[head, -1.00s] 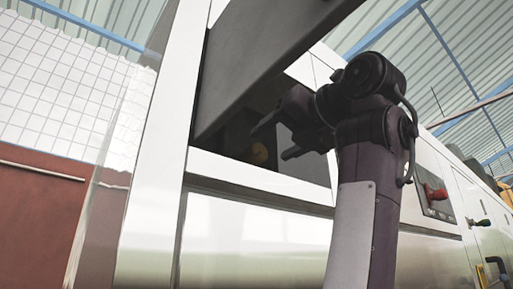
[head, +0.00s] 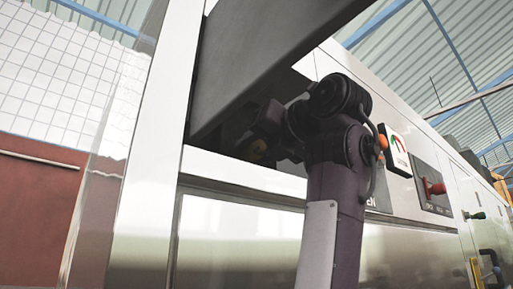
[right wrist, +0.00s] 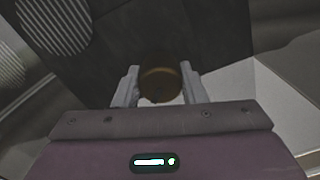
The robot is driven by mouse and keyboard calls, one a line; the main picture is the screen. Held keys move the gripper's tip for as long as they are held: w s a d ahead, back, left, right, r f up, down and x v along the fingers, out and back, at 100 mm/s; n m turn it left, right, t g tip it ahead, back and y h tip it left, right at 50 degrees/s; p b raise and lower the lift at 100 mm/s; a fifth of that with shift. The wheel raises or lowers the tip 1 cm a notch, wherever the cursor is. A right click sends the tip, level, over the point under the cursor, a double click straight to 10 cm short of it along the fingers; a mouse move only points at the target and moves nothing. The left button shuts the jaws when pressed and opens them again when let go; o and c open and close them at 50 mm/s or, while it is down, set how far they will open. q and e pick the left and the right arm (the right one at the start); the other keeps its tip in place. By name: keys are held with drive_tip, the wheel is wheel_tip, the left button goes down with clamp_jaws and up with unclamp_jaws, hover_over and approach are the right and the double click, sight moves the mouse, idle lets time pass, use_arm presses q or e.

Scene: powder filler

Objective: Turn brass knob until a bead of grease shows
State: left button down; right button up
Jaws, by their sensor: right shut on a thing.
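The brass knob (right wrist: 160,78) is a round, dull brown-gold disc in the right wrist view, between the two fingers of my right gripper (right wrist: 160,88). The fingers are shut on its sides. The fingertips are hard to make out there. I see no grease bead in either view. My left gripper is not in view.
A dark grey sloping panel (head: 270,50) overhangs the recess closely above my right gripper. A pale metal frame (head: 150,150) stands at the left.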

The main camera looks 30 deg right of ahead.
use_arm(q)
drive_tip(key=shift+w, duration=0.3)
use_arm(e)
drive_tip(key=shift+m, duration=0.3)
drive_tip(key=m+b, duration=0.1)
drive_tip(key=m, duration=0.4)
drive_tip(key=m+b, duration=0.1)
drive_tip(key=m, duration=0.3)
drive_tip(key=shift+m, duration=0.3)
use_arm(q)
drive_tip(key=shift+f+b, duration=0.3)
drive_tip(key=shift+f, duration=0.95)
use_arm(e)
drive_tip(key=shift+m, duration=1.8)
drive_tip(key=o, duration=1)
drive_tip(key=shift+w, duration=0.15)
